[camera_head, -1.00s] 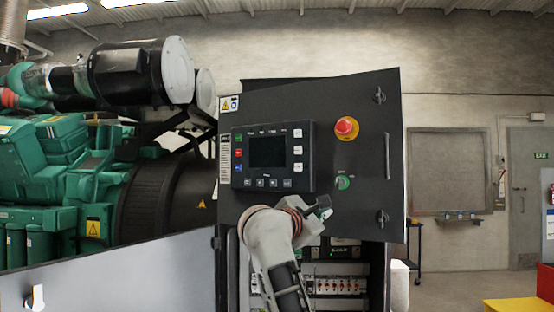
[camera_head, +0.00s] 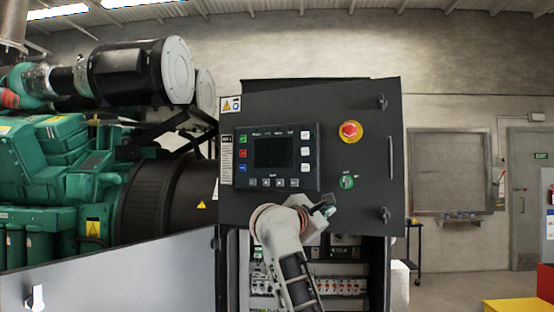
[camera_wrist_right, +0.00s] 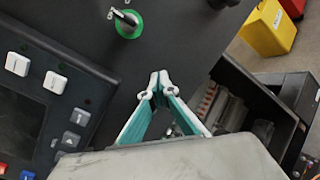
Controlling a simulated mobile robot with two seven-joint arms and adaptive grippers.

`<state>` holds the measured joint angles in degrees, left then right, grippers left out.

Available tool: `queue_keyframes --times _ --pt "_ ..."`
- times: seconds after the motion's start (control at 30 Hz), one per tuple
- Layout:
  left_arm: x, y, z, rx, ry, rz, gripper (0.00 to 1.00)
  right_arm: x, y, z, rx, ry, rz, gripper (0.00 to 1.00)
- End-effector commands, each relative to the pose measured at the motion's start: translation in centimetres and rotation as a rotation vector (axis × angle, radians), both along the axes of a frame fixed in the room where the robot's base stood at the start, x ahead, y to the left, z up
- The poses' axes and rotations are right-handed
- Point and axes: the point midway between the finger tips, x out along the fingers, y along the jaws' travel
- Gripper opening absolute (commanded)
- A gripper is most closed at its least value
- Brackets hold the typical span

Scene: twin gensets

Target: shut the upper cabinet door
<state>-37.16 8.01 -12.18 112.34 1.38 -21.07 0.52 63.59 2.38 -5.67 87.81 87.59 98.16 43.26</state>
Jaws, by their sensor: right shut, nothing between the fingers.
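The upper cabinet door (camera_head: 370,108) is a dark panel with a control screen (camera_head: 272,152), a red stop button (camera_head: 350,131) and a green key switch (camera_head: 346,182). It is hinged at the left and stands slightly ajar, with the cabinet top edge showing behind it. My right gripper (camera_head: 328,206) is in front of the door's lower part, below the green switch. In the right wrist view the fingertips (camera_wrist_right: 160,76) meet, empty, close over the door's face; whether they touch it is unclear. The green switch also shows there (camera_wrist_right: 128,24). My left gripper is not in view.
Below the door the lower compartment (camera_head: 342,284) is open, with rows of breakers. A grey lower door (camera_head: 120,272) stands swung out to the left. A green engine (camera_head: 60,180) stands at the left. A yellow box (camera_head: 515,305) is at the right.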

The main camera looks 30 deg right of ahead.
Motion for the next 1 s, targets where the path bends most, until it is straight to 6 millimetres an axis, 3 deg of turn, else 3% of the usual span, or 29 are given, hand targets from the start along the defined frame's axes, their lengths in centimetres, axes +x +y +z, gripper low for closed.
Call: queue_keyframes --times 1.0 --pt "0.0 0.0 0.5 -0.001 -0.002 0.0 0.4 3.0 -3.5 0.0 0.001 0.003 -0.001 0.0"
